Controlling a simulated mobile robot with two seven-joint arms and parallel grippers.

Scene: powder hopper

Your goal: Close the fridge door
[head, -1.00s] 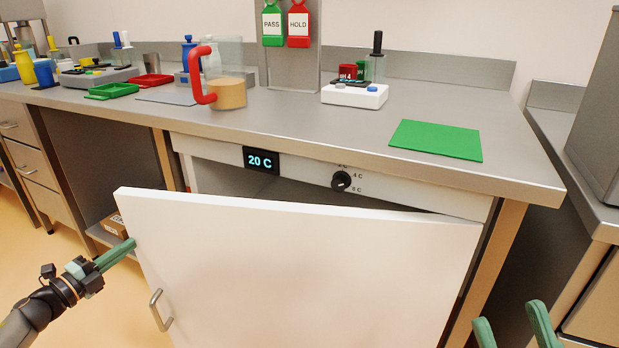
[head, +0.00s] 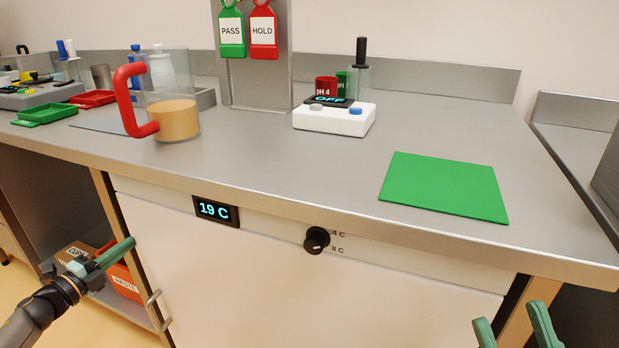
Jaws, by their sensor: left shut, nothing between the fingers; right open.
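The white fridge door (head: 300,285) sits flush under the counter, below the control strip, and looks closed. Its metal handle (head: 156,310) is at the door's left side. The display (head: 216,210) on the strip reads 19 C, with a black knob (head: 317,240) to its right. My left gripper (head: 128,243) is shut and empty, left of the door near its left edge; whether it touches the door frame I cannot tell. My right gripper (head: 512,325) is open and empty at the lower right, in front of the fridge's right side.
On the counter (head: 270,165) are a jug with a red handle (head: 130,100), a white meter (head: 335,118), a green mat (head: 445,187) and a stand with PASS and HOLD tags. An orange waste bin (head: 124,283) and a cardboard box (head: 75,254) are on the shelf at left.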

